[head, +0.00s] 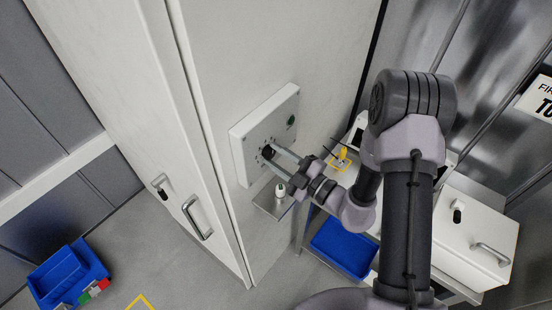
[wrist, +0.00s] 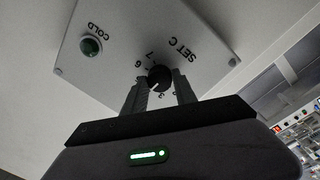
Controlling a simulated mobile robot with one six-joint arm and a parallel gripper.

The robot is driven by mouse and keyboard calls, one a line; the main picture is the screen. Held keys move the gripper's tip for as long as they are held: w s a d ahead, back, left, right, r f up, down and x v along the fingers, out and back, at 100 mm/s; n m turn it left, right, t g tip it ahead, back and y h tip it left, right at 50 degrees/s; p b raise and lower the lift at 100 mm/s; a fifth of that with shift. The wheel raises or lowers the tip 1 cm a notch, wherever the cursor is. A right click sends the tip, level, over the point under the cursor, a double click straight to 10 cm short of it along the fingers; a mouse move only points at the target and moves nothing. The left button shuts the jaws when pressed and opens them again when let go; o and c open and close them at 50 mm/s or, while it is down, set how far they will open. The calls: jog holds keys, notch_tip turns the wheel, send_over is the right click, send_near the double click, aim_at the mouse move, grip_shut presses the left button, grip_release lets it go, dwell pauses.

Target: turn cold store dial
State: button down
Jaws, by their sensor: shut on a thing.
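The cold store dial is a round black knob (wrist: 159,77) with a white pointer line, on a white panel (head: 240,150) fixed to the cold store wall. In the wrist view the panel (wrist: 190,25) reads "SET C" and "COLD", with numbers around the knob. The knob also shows in the head view (head: 269,152). My gripper (wrist: 159,88) is shut on the knob, one finger on each side. In the head view my gripper (head: 274,160) reaches the panel from the lower right. The fingers hide some of the numbers. A green button or lamp (wrist: 91,46) sits beside the COLD label.
A small shelf (head: 268,205) with a small bottle (head: 280,190) is just below the panel. A tall white door with a handle (head: 197,218) is left. A blue crate (head: 68,275) stands on the floor at lower left. A blue tray (head: 343,247) and a white lidded box (head: 470,235) are right.

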jog(key=n+b, duration=0.2)
jog(key=n, duration=0.2)
jog(key=shift+f+n, duration=0.1)
jog(key=shift+n, duration=0.3)
jog(key=n+b, duration=0.2)
jog(key=n, duration=0.2)
jog(key=n+b, duration=0.2)
jog(key=n, duration=0.1)
jog(key=shift+n+y, duration=0.3)
jog(key=n+b, duration=0.3)
jog(key=shift+f+n+g, duration=0.1)
jog(key=shift+n+g, duration=0.2)
jog(key=shift+n, duration=0.1)
jog(key=n+b, duration=0.4)
jog(key=n, duration=0.1)
jog(key=shift+w+d+n, duration=0.1)
jog(key=shift+n, duration=0.2)
jog(key=n+b, duration=0.3)
jog(key=n, duration=0.1)
jog(key=shift+g+b, duration=0.4)
jog(key=shift+r, duration=0.2)
